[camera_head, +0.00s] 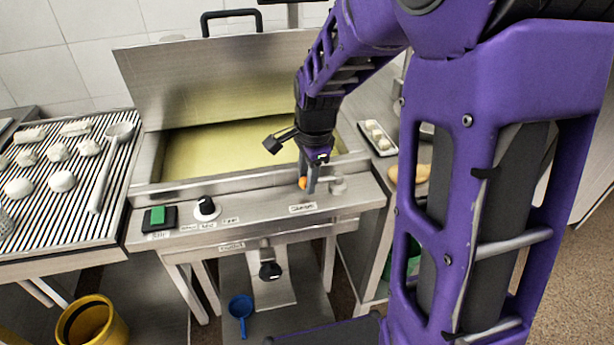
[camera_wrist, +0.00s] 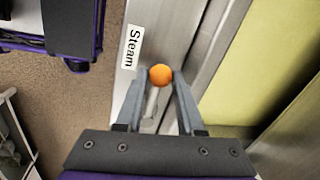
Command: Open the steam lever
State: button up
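The steam lever is a small metal rod with an orange ball knob (camera_head: 302,184) on the front ledge of the steel cooker, just behind the "Steam" label (camera_head: 302,208). My gripper (camera_head: 308,182) points down at it. In the wrist view, the orange knob (camera_wrist: 160,75) sits between my two fingertips (camera_wrist: 160,82), with one finger on each side. The fingers are apart; I cannot tell whether they touch the knob. The grey rod (camera_wrist: 152,102) runs from the knob back between the fingers. The lever's round grey base (camera_head: 338,186) shows right of my gripper.
The cooker's lid (camera_head: 215,80) stands raised behind the yellowish basin (camera_head: 215,148). A black knob (camera_head: 206,208) and a green switch (camera_head: 158,216) sit on the ledge at left. A ribbed tray with dough pieces (camera_head: 45,225) stands left. My arm hides much of the right side.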

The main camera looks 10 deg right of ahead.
grip_shut()
dwell(0.9)
